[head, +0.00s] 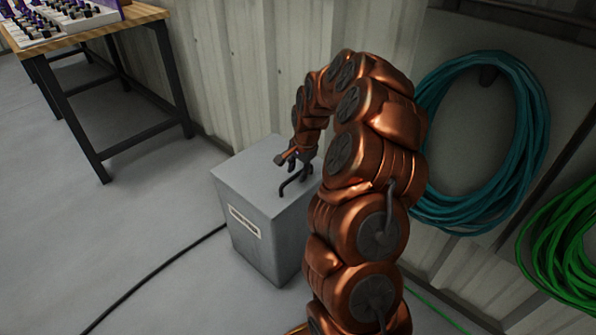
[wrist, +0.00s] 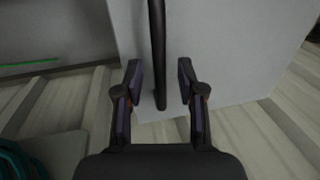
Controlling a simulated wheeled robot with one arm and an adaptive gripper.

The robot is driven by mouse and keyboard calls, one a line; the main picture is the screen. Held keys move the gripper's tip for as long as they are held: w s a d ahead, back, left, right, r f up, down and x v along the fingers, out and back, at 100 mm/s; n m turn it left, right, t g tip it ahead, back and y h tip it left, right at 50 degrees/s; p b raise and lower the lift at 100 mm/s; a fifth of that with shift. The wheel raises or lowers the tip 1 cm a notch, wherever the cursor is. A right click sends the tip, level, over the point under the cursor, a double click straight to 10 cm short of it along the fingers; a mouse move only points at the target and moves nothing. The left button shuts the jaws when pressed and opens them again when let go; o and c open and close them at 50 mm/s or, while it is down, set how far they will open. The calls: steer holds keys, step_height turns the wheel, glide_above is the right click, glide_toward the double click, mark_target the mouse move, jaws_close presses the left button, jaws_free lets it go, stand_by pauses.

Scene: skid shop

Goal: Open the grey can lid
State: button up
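The grey can (head: 250,232) stands on the floor against the corrugated wall, with a label on its front. Its flat grey lid (head: 250,168) lies level on top and looks closed. A dark bar handle (head: 294,181) stands up from the lid. My gripper (head: 290,160) is over the lid, close to the handle. In the wrist view, the handle (wrist: 158,50) runs down between the two fingers of my gripper (wrist: 159,82), with a gap on each side. The fingers are open and do not touch it. My arm hides part of the can's right side.
A wooden-topped table (head: 95,35) with dark legs and small items stands at the upper left. A teal hose coil (head: 535,130) and a green one (head: 560,250) hang at the right. A black cable (head: 160,268) crosses the floor, which is otherwise clear at left.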

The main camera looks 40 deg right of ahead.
jaws_close()
stand_by(0.4)
